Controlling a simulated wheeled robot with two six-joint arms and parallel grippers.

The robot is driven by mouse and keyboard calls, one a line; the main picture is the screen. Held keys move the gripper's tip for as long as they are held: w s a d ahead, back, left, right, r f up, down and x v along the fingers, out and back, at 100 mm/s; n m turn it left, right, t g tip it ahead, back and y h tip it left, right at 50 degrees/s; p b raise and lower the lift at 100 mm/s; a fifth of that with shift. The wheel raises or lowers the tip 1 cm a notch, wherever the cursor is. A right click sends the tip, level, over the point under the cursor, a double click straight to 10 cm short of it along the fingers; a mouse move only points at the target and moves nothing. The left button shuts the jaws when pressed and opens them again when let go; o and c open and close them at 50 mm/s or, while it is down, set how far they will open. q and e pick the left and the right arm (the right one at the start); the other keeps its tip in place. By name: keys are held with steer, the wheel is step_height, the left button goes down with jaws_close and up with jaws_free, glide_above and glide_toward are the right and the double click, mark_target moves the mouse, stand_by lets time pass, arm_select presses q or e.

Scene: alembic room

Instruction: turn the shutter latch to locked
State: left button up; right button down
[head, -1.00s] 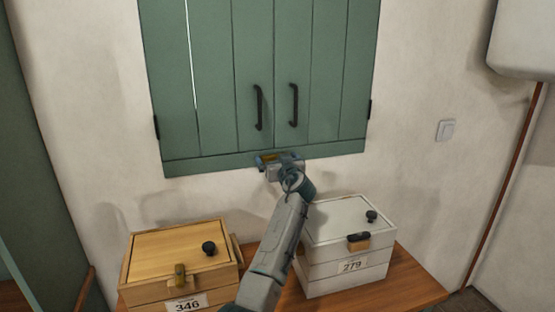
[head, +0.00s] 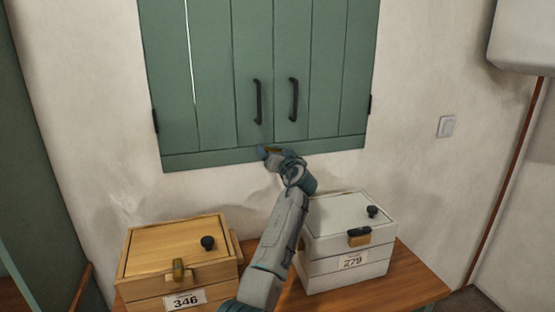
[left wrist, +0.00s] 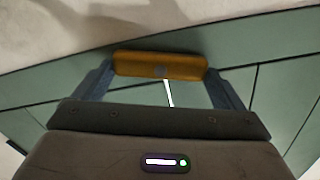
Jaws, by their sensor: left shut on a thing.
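The green shutter (head: 220,85) has two closed leaves with black handles above a bottom rail. My left gripper (head: 268,151) is at the middle of that rail, below the handles. The brass-coloured latch (left wrist: 160,66) lies between its two fingers in the left wrist view, and the gripper is shut on it. The latch's long side runs across from finger to finger there. In the head view the gripper mostly hides the latch. My right gripper is not in view.
A wooden box marked 346 (head: 178,252) and a white box marked 279 (head: 345,245) stand on a wooden table (head: 415,286) below the shutter, on either side of my left arm. A light switch (head: 446,126) is on the wall at right.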

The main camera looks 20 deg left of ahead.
arm_select(q)
steer(key=m, duration=0.5)
steer(key=m+p, duration=0.1)
steer(key=m, duration=0.8)
steer(key=shift+w+d+f+m+p, duration=0.15)
steer(key=shift+d+f+m+p, duration=0.15)
steer(key=shift+p, duration=0.1)
steer(key=shift+a, duration=0.1)
steer(key=o, duration=0.6)
steer(key=shift+o, duration=0.5)
